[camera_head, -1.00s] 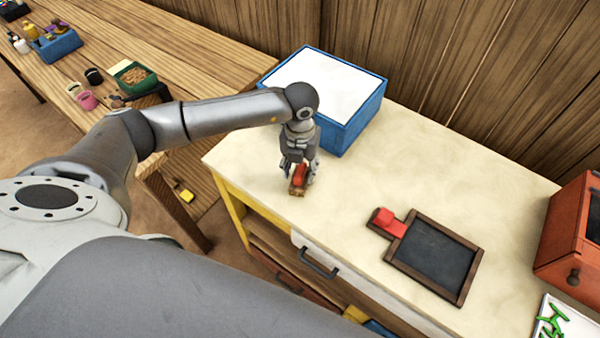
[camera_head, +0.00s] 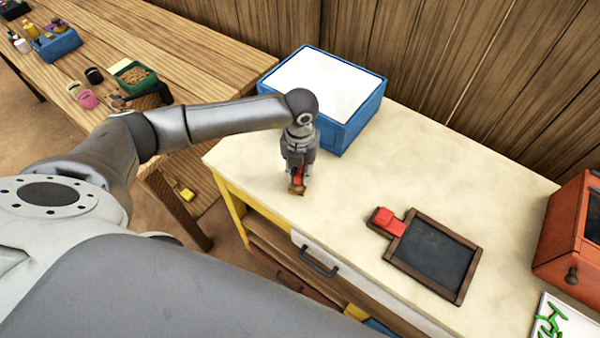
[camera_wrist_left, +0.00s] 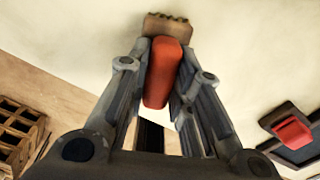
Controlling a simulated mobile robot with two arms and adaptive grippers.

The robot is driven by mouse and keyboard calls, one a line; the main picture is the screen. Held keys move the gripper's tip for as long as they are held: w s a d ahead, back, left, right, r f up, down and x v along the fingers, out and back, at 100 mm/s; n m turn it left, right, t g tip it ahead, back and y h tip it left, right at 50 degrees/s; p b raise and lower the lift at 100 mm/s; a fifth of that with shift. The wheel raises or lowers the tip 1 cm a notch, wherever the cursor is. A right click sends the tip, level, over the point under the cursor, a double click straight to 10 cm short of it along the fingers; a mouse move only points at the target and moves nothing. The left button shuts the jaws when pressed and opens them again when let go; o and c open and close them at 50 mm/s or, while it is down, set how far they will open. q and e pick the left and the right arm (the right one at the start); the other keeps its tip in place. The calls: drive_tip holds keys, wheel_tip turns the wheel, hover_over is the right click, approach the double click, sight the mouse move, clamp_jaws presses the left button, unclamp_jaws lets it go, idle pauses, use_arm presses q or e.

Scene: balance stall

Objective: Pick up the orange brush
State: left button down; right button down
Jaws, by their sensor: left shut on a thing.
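The orange brush (camera_head: 297,189) is between the fingers of my left gripper (camera_head: 299,172), at the left part of the pale counter. In the left wrist view the brush shows an orange handle (camera_wrist_left: 163,72) and a brown head with short bristles at its far end. The fingers of my left gripper (camera_wrist_left: 165,88) are shut on the handle from both sides. I cannot tell whether the brush touches the counter. My right gripper is not in view.
A blue box with a white top (camera_head: 352,121) stands close behind my left gripper. A dark framed slate (camera_head: 432,257) with a red block (camera_head: 386,221) lies to the right. A red-orange box (camera_head: 567,235) stands at the far right. The counter (camera_head: 400,165) between them is clear.

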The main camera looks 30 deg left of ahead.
sight(300, 169)
use_arm(q)
drive_tip(key=shift+r, duration=0.1)
drive_tip(key=shift+r+b, duration=0.45)
drive_tip(key=shift+b, duration=0.05)
wheel_tip(300, 169, up, 2)
drive_tip(key=shift+s+r+b, duration=0.1)
drive_tip(key=shift+b, duration=0.55)
drive_tip(key=s+d+r+b, duration=0.4)
drive_tip(key=s+r, duration=0.5)
drive_tip(key=s, duration=0.4)
drive_tip(key=shift+d+r, duration=0.35)
drive_tip(key=shift+d, duration=0.2)
